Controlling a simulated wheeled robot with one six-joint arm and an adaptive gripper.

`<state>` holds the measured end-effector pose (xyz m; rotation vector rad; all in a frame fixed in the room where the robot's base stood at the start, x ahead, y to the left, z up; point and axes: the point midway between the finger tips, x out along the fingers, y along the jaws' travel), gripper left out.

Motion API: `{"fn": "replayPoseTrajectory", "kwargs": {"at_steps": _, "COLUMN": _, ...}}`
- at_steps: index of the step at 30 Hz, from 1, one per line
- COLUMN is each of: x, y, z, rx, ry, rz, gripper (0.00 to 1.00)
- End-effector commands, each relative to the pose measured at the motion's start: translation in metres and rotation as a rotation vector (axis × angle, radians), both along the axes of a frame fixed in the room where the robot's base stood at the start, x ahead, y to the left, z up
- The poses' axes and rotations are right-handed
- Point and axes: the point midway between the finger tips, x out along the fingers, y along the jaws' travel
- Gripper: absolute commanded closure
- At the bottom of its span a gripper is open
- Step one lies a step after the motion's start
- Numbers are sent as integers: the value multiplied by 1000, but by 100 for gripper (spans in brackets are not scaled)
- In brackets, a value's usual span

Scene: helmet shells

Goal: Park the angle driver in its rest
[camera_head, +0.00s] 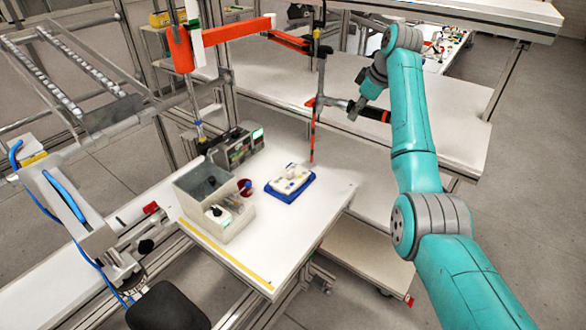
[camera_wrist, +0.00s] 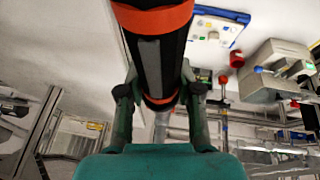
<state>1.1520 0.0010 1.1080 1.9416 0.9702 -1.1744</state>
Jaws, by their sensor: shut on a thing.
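The angle driver shows in the head view as a black handle with orange bands (camera_head: 375,114), lying roughly level above the bench. My gripper (camera_head: 358,106) is closed across it. In the wrist view the black, orange-banded driver body (camera_wrist: 163,60) runs up between the two fingers of my gripper (camera_wrist: 160,92), with a finger on each side. In the head view the handle's left end meets a thin upright rod with an orange part (camera_head: 313,130); I cannot tell whether they are joined or only overlap. I cannot make out the rest for certain.
An orange jointed arm (camera_head: 230,33) reaches over the white bench (camera_head: 235,245). White shelving stands behind.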

Motion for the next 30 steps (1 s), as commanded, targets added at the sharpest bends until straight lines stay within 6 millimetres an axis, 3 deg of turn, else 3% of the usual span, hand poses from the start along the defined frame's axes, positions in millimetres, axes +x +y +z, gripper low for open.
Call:
{"fn": "replayPoseTrajectory", "kwargs": {"at_steps": 10, "x": 0, "y": 0, "z": 0, "rx": 0, "ry": 0, "rz": 0, "gripper": 100}}
{"fn": "replayPoseTrajectory", "kwargs": {"at_steps": 11, "x": 0, "y": 0, "z": 0, "rx": 0, "ry": 0, "rz": 0, "gripper": 63}}
{"fn": "replayPoseTrajectory", "kwargs": {"at_steps": 14, "x": 0, "y": 0, "z": 0, "rx": 0, "ry": 0, "rz": 0, "gripper": 38}}
{"fn": "replayPoseTrajectory", "kwargs": {"at_steps": 21, "x": 0, "y": 0, "z": 0, "rx": 0, "ry": 0, "rz": 0, "gripper": 36}}
{"fn": "replayPoseTrajectory", "kwargs": {"at_steps": 25, "x": -1, "y": 0, "z": -2, "rx": -1, "ry": 3, "rz": 0, "gripper": 4}}
{"fn": "replayPoseTrajectory", "kwargs": {"at_steps": 26, "x": -1, "y": 0, "z": -2, "rx": 0, "ry": 2, "rz": 0, "gripper": 0}}
{"fn": "replayPoseTrajectory", "kwargs": {"at_steps": 30, "x": 0, "y": 0, "z": -1, "rx": 0, "ry": 1, "rz": 0, "gripper": 0}}
